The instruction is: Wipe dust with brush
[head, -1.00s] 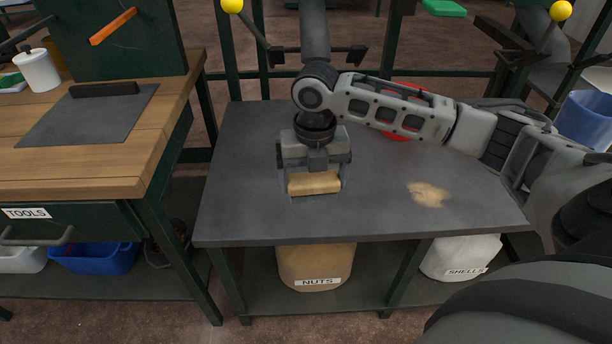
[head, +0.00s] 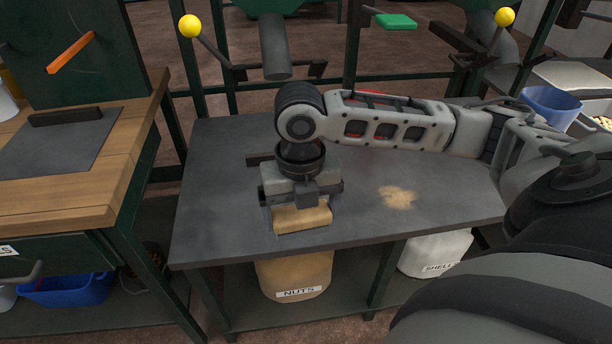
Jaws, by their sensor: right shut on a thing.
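The dust is a tan patch (head: 397,197) on the right half of the dark grey table (head: 225,205). My right gripper (head: 302,205), at the end of the arm coming in from the right, points down over the table's middle, left of the dust. It is shut on a tan block that I take for the brush (head: 303,219), near the table's front edge. The gripper hides the brush's upper part, and I cannot tell whether the brush touches the tabletop. The brush and the dust are apart. My left gripper is not in view.
A wooden bench (head: 130,165) with a grey mat stands at the left. Bins labelled NUTS (head: 290,272) and SHELLS (head: 437,250) sit under the table. A grey pipe (head: 275,48) and yellow-knobbed levers hang behind. A blue bucket (head: 550,106) stands at the right.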

